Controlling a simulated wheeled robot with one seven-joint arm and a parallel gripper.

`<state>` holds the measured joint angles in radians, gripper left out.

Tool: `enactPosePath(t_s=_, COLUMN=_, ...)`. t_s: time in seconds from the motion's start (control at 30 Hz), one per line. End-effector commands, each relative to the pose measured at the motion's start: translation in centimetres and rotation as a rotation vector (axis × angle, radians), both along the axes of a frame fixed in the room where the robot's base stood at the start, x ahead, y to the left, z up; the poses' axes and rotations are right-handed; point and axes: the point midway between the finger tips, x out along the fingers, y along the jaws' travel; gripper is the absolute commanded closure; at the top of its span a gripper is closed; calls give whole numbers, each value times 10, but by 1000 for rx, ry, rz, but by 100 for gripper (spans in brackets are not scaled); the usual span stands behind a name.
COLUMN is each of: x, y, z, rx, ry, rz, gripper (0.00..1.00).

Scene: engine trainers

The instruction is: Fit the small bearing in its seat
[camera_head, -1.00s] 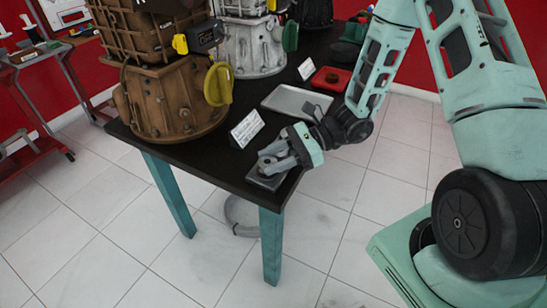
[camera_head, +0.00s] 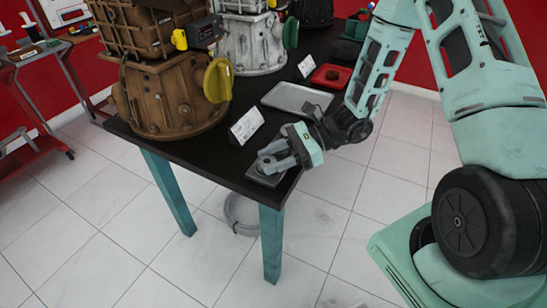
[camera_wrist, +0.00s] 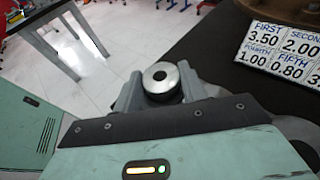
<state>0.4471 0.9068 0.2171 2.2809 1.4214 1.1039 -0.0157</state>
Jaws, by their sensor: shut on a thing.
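The small bearing (camera_wrist: 161,77) is a metal ring with a dark centre hole, held between the two grey fingers in the wrist view. My gripper (camera_head: 272,158) is shut on it at the near right corner of the dark table. Below the fingers a flat grey block (camera_head: 266,175) lies at the table corner; the seat in it is hidden by the fingers and bearing. I cannot tell whether the bearing touches the block or is held just above it.
A white label card (camera_head: 247,127) stands behind my gripper, and a brown gearbox housing (camera_head: 172,97) stands to the left. A grey tray (camera_head: 297,98) and a red tray (camera_head: 331,77) lie farther back. The table edge is close by my gripper.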

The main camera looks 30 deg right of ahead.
Motion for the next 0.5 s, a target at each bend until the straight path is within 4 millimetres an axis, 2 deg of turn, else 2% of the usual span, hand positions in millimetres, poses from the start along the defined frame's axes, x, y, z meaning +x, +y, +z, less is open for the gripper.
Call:
enactPosePath(t_s=0.17, x=-1, y=-2, z=-6, rx=-11, ry=12, rz=-4, gripper=85)
enactPosePath(t_s=0.2, x=-1, y=-2, z=-6, rx=-12, ry=13, rz=-5, gripper=47)
enactPosePath(t_s=0.27, x=-1, y=-2, z=-6, rx=-12, ry=13, rz=-5, gripper=33)
enactPosePath(t_s=0.5, x=0, y=-4, z=-7, rx=-14, ry=13, rz=-11, gripper=33)
